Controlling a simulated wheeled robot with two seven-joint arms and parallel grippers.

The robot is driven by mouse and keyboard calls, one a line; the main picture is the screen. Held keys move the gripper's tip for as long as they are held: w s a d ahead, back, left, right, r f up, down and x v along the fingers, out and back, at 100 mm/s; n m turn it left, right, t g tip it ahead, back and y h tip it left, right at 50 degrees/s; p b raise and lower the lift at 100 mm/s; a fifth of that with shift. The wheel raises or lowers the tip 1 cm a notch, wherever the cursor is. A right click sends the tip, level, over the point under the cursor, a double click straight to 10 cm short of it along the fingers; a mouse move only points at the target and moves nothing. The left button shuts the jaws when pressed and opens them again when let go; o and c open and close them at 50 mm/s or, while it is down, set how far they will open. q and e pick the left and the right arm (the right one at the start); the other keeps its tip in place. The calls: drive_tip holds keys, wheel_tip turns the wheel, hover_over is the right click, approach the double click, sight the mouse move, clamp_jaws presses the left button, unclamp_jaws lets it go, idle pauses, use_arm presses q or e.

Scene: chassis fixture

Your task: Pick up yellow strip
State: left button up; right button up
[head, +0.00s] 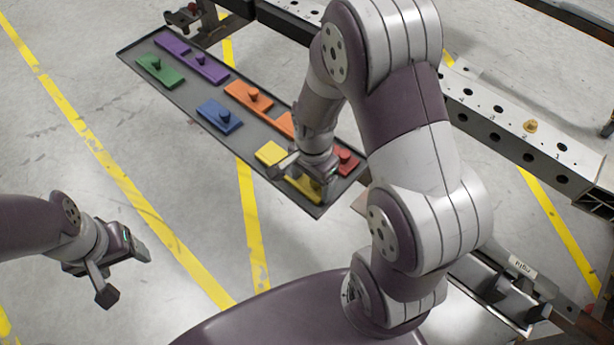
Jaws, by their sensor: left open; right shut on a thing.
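The yellow strip (270,153) is at the near right end of a dark tray (190,104). More yellow (303,190) shows below my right gripper (304,178), which covers the strip's middle. My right gripper points down and is shut on the yellow strip. The grip point itself is hidden, and I cannot tell whether the strip is clear of the tray. My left gripper (126,273) is open and empty, well away from the tray at the lower left.
The tray also holds purple (210,68), green (160,71), blue (220,118), orange (249,97) and red (346,161) pieces. Another orange piece (284,124) is partly hidden by my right arm.

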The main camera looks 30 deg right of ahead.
drive_tip(key=r, duration=0.1)
drive_tip(key=r+p, duration=0.1)
drive_tip(key=r, duration=0.1)
drive_tip(key=r+p, duration=0.1)
drive_tip(key=shift+s+d+r, duration=0.3)
drive_tip(key=shift+d, duration=0.05)
drive_tip(key=s+d+r+p, duration=0.3)
drive_tip(key=s+d+r, duration=0.3)
drive_tip(key=s+d, duration=0.1)
drive_tip(key=shift+d, duration=0.55)
drive_tip(key=shift+p, duration=0.3)
wheel_tip(320, 180, up, 4)
drive_tip(key=p, duration=0.5)
drive_tip(key=shift+r, duration=0.2)
